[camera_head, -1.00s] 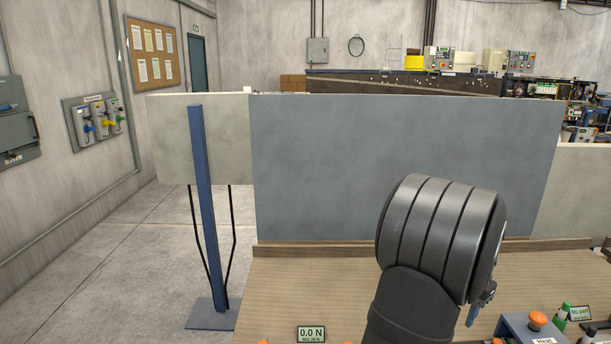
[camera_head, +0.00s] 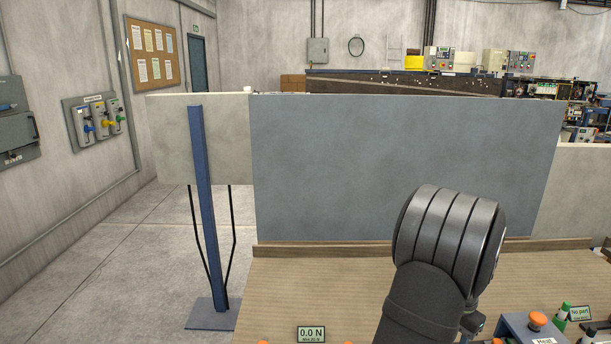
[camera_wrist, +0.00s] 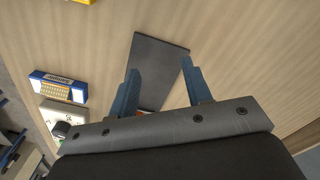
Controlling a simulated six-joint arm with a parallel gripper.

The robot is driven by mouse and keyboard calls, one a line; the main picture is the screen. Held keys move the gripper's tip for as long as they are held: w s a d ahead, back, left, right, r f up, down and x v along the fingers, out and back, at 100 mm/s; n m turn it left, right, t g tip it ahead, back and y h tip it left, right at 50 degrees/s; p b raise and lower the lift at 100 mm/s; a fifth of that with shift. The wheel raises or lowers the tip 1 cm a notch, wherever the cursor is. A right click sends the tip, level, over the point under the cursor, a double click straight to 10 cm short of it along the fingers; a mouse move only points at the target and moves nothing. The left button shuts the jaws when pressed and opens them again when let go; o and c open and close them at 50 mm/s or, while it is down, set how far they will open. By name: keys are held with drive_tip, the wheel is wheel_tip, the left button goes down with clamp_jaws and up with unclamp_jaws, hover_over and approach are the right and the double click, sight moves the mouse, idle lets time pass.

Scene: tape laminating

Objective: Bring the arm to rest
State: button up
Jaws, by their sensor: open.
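My gripper (camera_wrist: 162,92) shows in the wrist view with its two blue fingers spread apart and nothing between them. Beyond the fingers a dark flat plate (camera_wrist: 158,58) lies on the wooden table (camera_wrist: 100,35). The fingers overlap the plate in the picture, and I cannot tell the exact gap. In the head view my dark arm rises at the lower right, and it hides the gripper's fingers.
A grey panel (camera_head: 340,165) stands along the table's back edge. A control box with an orange button (camera_head: 538,320) sits at the lower right. A 0.0 N display (camera_head: 311,334) is at the front.

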sight(499, 341)
drive_tip(key=f, duration=0.1)
drive_tip(key=d+f, duration=0.1)
drive_tip(key=shift+f, duration=0.4)
drive_tip(key=d, duration=1.2)
drive_tip(key=shift+d, duration=0.25)
drive_tip(key=a, duration=1.4)
drive_tip(key=shift+r, duration=0.15)
drive_tip(key=r, duration=0.4)
drive_tip(key=shift+d, duration=0.25)
drive_tip(key=shift+r, duration=0.75)
